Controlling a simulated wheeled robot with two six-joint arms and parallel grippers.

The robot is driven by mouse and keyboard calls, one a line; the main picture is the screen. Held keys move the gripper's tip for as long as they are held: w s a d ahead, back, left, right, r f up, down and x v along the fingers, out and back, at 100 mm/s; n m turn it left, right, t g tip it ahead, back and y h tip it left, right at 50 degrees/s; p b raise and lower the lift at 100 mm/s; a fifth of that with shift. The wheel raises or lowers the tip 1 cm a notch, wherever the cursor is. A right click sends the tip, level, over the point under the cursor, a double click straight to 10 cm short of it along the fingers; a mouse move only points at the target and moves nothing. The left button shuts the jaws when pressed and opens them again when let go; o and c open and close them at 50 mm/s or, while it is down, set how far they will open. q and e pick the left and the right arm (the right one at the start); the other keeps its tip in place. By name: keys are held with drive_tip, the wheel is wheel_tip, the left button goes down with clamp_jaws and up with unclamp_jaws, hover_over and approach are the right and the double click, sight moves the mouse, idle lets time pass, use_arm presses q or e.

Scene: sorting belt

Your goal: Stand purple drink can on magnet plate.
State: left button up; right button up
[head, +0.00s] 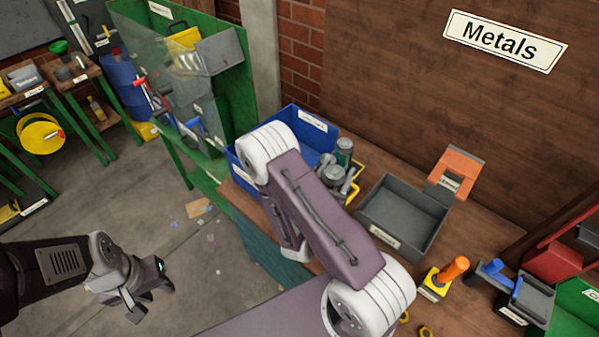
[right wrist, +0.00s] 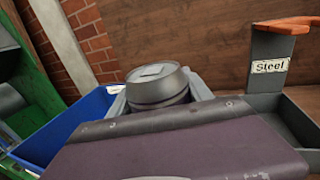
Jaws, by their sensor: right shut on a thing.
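No plate is clearly marked as the magnet plate. A grey post with an orange top (head: 456,172) stands at the back edge of a grey tray (head: 378,234); the post's label reads "Steel" in the right wrist view (right wrist: 270,66). My left gripper (head: 142,306) hangs over the floor at the lower left, away from the bench; its jaw gap is unclear. My right arm folds over the bench near the blue bin.
A blue bin (head: 247,178) stands at the bench's back left, with grey metal pieces (head: 332,178) beside it. A yellow block with an orange handle (head: 437,284) and a blue-handled item (head: 498,272) sit at the right. A green bin (head: 573,309) is at the far right.

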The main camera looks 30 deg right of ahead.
drive_tip(key=shift+m+g+h, duration=0.5)
drive_tip(key=w+a+f+b, duration=0.1)
drive_tip(key=w+f+b, duration=0.1)
drive_tip(key=f+b, duration=0.1)
drive_tip(key=w+a+f+b, duration=0.1)
drive_tip(key=w+f+b, duration=0.2)
drive_tip(key=b, duration=0.1)
drive_tip(key=w+a+f+b, duration=0.1)
drive_tip(key=w+f+b, duration=0.2)
drive_tip(key=f, duration=0.1)
drive_tip(key=shift+w+b, duration=0.2)
drive_tip(key=shift+b, duration=0.2)
drive_tip(key=shift+f, duration=0.15)
drive_tip(key=shift+f, duration=0.1)
drive_tip(key=shift+f, duration=0.1)
drive_tip(key=o, duration=1.5)
drive_tip(key=shift+c, duration=0.2)
